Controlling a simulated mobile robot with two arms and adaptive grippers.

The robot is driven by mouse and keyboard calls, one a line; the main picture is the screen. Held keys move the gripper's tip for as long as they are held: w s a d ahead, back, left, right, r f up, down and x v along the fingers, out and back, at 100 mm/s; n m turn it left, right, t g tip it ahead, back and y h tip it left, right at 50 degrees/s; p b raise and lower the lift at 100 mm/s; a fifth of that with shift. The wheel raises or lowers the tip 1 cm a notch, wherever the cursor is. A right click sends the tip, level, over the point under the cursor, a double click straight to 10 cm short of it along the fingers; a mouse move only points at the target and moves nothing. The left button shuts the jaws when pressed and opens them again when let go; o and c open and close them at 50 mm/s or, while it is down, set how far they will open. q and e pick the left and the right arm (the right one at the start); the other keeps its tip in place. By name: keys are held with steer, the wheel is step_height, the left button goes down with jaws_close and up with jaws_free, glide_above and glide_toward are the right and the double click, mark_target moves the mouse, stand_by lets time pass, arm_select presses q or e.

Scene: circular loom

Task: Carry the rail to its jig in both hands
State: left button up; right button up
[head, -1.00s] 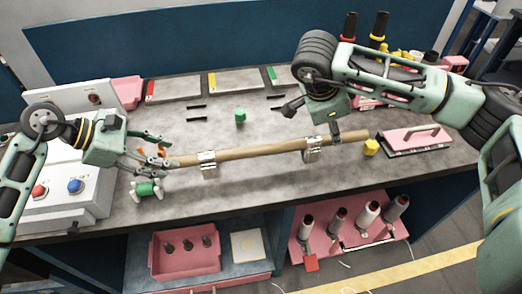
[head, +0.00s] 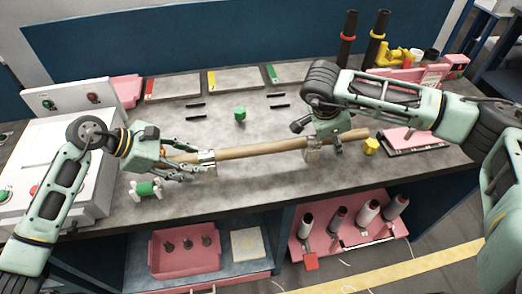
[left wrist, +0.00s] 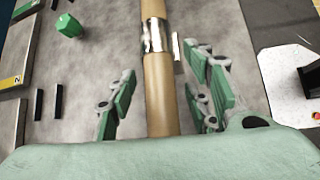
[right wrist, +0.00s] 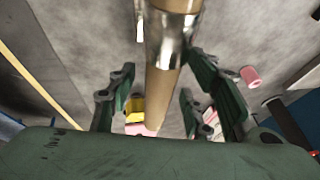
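The rail, a long tan rod (head: 255,151), lies across the front of the bench with a shiny metal band near each end. The left band (head: 207,157) also shows in the left wrist view (left wrist: 153,36), and the right band in the right wrist view (right wrist: 171,38). My left gripper (head: 199,162) is open, its fingers on both sides of the rail by the left band, with gaps to both sides. My right gripper (head: 316,147) is open around the rail by the right band; its arm partly hides it in the head view. I cannot tell which thing is the jig.
A green-and-white spool (head: 146,189) stands front left, a yellow piece (head: 371,146) by the rail's right end. A green block (head: 239,114) and dark bars (head: 195,105) lie behind the rail. A white control box (head: 50,165) stands left, a pink tray (head: 415,141) right.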

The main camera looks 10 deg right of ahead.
arm_select(q)
jaws_close()
arm_select(e)
jaws_close()
arm_select(q)
steer(key=shift+w+r, duration=0.1)
arm_select(e)
steer(key=shift+w+r, duration=0.1)
